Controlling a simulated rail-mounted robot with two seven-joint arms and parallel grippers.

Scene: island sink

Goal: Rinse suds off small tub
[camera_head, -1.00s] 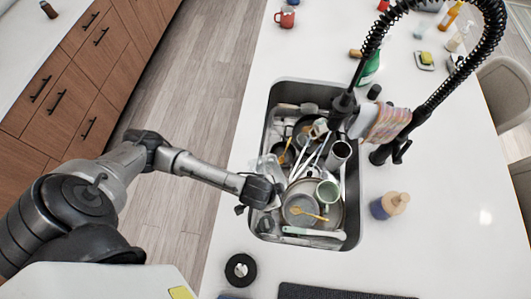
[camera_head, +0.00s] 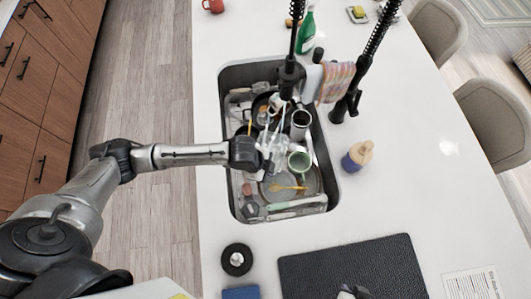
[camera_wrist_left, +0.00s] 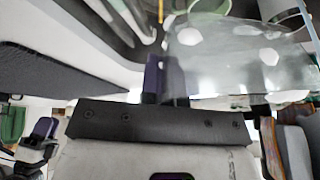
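The small tub (camera_head: 274,146) is clear plastic, over the middle of the sink among the dishes in the head view. In the left wrist view the tub (camera_wrist_left: 235,58) fills the upper right and carries several white suds patches. My left gripper (camera_head: 256,155) is at the tub's near-left side and appears shut on its edge; the fingertips are mostly hidden. The black faucet (camera_head: 291,75) has its spout above the back of the sink, behind the tub. No running water shows. My right gripper (camera_head: 352,292) is cut off at the bottom edge, over the black mat; its opening is unclear.
The sink (camera_head: 232,190) is crowded with pans, utensils and a green mug (camera_head: 300,162). A striped cloth (camera_head: 335,82) hangs by the faucet. A black mat (camera_head: 390,265) lies in front; the right counter is mostly clear.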

